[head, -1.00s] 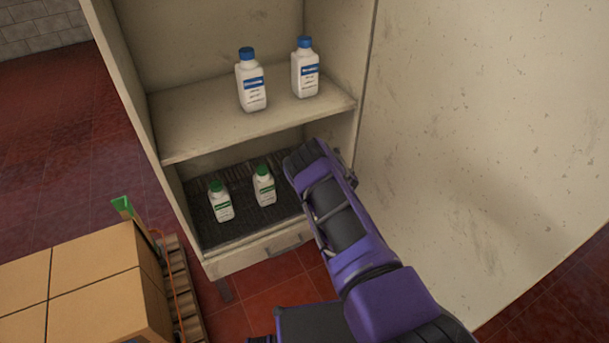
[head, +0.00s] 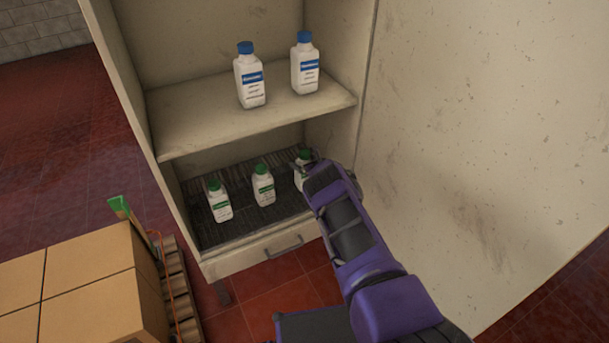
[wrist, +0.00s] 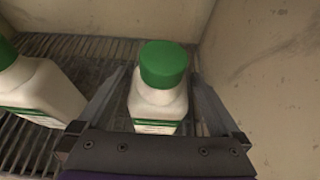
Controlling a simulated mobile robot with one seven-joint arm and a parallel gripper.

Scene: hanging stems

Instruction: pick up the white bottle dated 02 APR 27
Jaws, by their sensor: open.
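Three white bottles with green caps stand on the dark ribbed lower shelf: a left one (head: 218,201), a middle one (head: 263,186) and a right one (head: 300,176). The right bottle is partly hidden behind my gripper (head: 306,165). In the wrist view my gripper (wrist: 162,100) is open, with a finger on each side of the green-capped right bottle (wrist: 160,103). Another green-capped bottle (wrist: 40,90) stands to its left. Two white bottles with blue caps, a left one (head: 250,82) and a right one (head: 305,65), stand on the upper shelf. No date is readable on any label.
The cabinet's right wall (wrist: 262,80) is close to my right finger. The upper shelf (head: 200,120) overhangs the lower one. A drawer front with a handle (head: 284,245) is below. Cardboard boxes (head: 90,285) stand on a pallet at the lower left.

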